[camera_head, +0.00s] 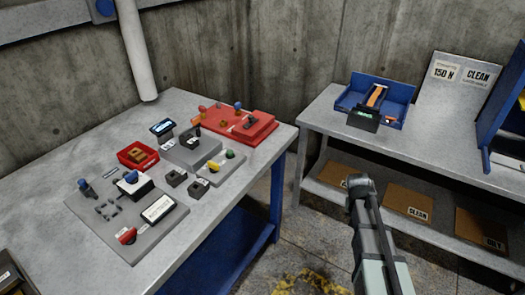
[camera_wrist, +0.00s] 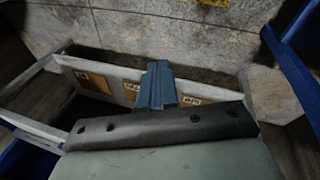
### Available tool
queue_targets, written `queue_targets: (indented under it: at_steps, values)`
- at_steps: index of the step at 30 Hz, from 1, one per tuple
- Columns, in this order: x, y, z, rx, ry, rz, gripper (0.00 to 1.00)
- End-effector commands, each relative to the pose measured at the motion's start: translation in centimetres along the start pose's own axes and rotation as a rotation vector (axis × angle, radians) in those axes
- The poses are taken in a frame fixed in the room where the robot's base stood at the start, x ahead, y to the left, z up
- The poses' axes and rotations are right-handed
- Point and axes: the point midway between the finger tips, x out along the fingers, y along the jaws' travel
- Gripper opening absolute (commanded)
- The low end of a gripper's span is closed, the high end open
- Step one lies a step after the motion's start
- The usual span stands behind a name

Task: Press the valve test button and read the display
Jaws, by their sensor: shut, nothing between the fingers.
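Several control units stand on the left grey table (camera_head: 60,185). A grey panel (camera_head: 130,235) carries a blue-topped lever, a red knob and a pale label or screen (camera_head: 158,208). Behind it is a small tilted display (camera_head: 162,127) with a bluish screen, too small to read. A low grey box (camera_head: 222,172) has a green button (camera_head: 230,154) and a yellow button (camera_head: 214,166). I cannot tell which control is the valve test button. My gripper (camera_head: 361,184) is shut and empty, right of the table and apart from the controls. Its closed fingers show in the wrist view (camera_wrist: 158,84).
A red unit (camera_head: 240,125) and a red tray (camera_head: 138,155) also stand on the left table. The right bench (camera_head: 450,150) holds a blue tray (camera_head: 400,95) with a dark device showing green digits (camera_head: 364,113). Cardboard pieces (camera_head: 408,203) lie on its lower shelf. A gap separates the tables.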

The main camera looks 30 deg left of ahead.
Motion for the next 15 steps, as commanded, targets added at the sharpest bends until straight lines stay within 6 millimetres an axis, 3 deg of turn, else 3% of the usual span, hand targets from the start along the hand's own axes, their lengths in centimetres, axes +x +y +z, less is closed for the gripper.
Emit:
queue_targets:
  at_steps: [3,15]
  values:
    - [-2.7,-3.1,-2.5,-0.029,0.037,0.030,0.00]
    - [-12.4,-13.5,-7.6,-0.094,0.159,0.122,0.00]
